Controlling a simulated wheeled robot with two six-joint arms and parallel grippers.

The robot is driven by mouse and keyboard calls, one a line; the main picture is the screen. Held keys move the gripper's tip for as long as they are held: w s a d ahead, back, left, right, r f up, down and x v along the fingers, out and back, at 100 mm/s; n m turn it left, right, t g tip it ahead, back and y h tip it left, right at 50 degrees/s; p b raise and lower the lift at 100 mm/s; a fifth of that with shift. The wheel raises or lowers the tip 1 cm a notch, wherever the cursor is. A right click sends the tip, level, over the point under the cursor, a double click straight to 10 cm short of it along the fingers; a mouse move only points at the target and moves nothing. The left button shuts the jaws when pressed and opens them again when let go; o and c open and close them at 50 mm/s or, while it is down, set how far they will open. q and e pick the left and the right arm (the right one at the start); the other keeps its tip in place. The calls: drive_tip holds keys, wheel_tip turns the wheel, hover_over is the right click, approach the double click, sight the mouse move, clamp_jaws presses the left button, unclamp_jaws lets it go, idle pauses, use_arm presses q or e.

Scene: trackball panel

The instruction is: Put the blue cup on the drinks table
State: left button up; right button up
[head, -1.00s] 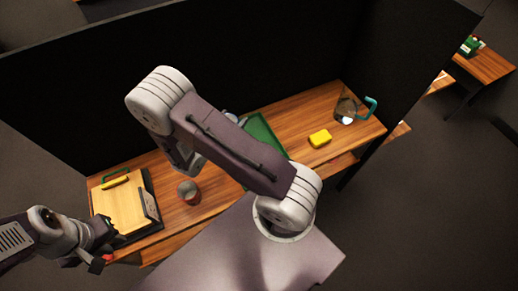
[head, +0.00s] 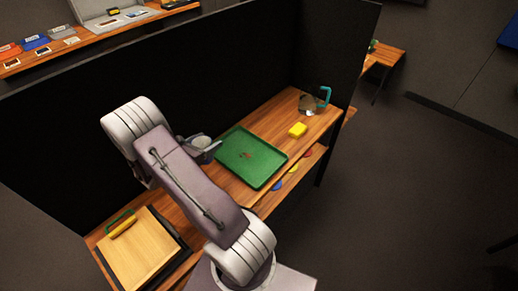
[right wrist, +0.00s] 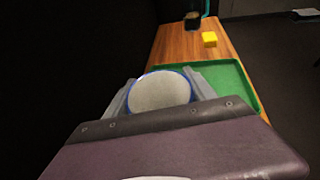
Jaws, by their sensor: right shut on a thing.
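The blue cup (right wrist: 160,92) shows in the right wrist view as a round blue rim around a pale grey inside. My right gripper (right wrist: 158,96) is shut on it, with a grey finger at each side. In the head view the right gripper (head: 207,150) is partly hidden by my right arm, and the cup (head: 200,142) shows only as a small pale shape between the fingers. They are above the wooden table, beside the left edge of the green tray (head: 275,180). I cannot tell which table is the drinks table. My left gripper is out of view.
A yellow block (head: 297,130) and a clear jug with a teal handle (head: 324,96) stand at the table's far end. A wooden board (head: 145,250) lies at the near end. A black partition (head: 235,75) runs along the back. Another table (head: 385,54) stands beyond.

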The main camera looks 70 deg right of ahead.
drive_tip(key=shift+s+d+f, duration=0.15)
drive_tip(key=shift+s+d, duration=0.05)
drive_tip(key=shift+d, duration=0.2)
drive_tip(key=shift+w+a, duration=0.15)
drive_tip(key=shift+a, duration=0.25)
drive_tip(key=shift+w+a+f+p, duration=0.15)
drive_tip(key=shift+w+a+f, duration=0.85)
drive_tip(key=shift+a+f, duration=0.75)
drive_tip(key=shift+w+a+f+p, duration=0.1)
drive_tip(key=shift+w+a+f, duration=0.85)
drive_tip(key=shift+a+f, duration=0.75)
drive_tip(key=shift+w+a+f+p, duration=0.15)
drive_tip(key=shift+w+a+f, duration=0.85)
drive_tip(key=shift+a+f, duration=0.7)
drive_tip(key=shift+d+f, duration=0.25)
drive_tip(key=shift+s, duration=0.1)
drive_tip(key=shift+f, duration=0.2)
drive_tip(key=o, duration=1.5)
